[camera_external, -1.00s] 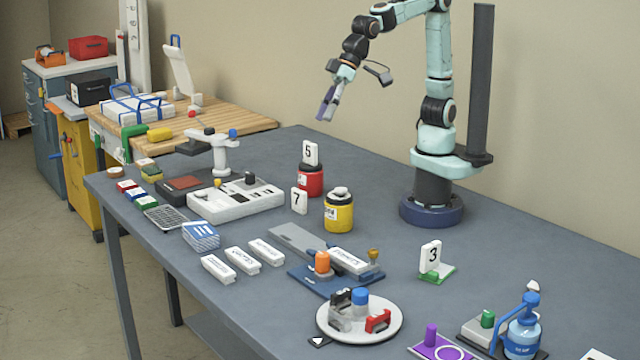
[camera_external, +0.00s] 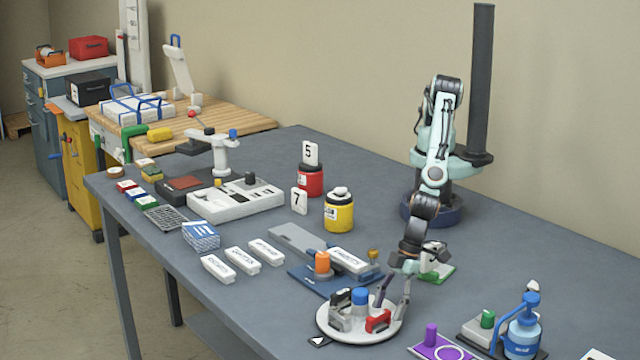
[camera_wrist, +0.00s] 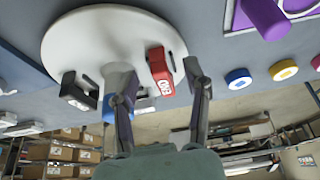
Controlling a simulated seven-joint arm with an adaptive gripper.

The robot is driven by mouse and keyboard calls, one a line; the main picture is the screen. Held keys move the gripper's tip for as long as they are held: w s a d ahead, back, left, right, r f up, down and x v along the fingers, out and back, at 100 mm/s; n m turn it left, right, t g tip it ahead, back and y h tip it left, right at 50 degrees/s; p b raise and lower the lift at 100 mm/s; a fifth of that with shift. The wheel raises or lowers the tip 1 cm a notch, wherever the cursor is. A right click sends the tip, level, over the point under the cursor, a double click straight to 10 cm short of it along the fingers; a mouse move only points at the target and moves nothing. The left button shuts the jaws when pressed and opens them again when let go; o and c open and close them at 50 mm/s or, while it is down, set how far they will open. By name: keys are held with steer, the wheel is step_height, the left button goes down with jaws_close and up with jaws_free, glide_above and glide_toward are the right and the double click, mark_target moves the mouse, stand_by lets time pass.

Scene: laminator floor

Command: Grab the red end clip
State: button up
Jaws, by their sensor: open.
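The red end clip (camera_external: 378,321) lies on the right part of a round white turntable (camera_external: 344,339) at the table's front. In the wrist view the red clip (camera_wrist: 160,70) rests on the white disc (camera_wrist: 75,45), ahead of my fingertips and roughly between them, nearer the right one. My gripper (camera_external: 393,298) is open, with its fingers pointing down just behind and to the right of the clip.
Beside the clip on the disc are a black clip (camera_external: 342,298), a grey clip and a blue-topped post (camera_external: 360,297). A blue plate with an orange knob (camera_external: 322,262) lies behind. A purple tray (camera_external: 440,347) and a blue bottle (camera_external: 523,335) stand to the right.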

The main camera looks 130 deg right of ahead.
steer(key=shift+w+f, duration=0.3)
steer(key=shift+f, duration=0.35)
steer(key=shift+c, duration=0.3)
jaws_close()
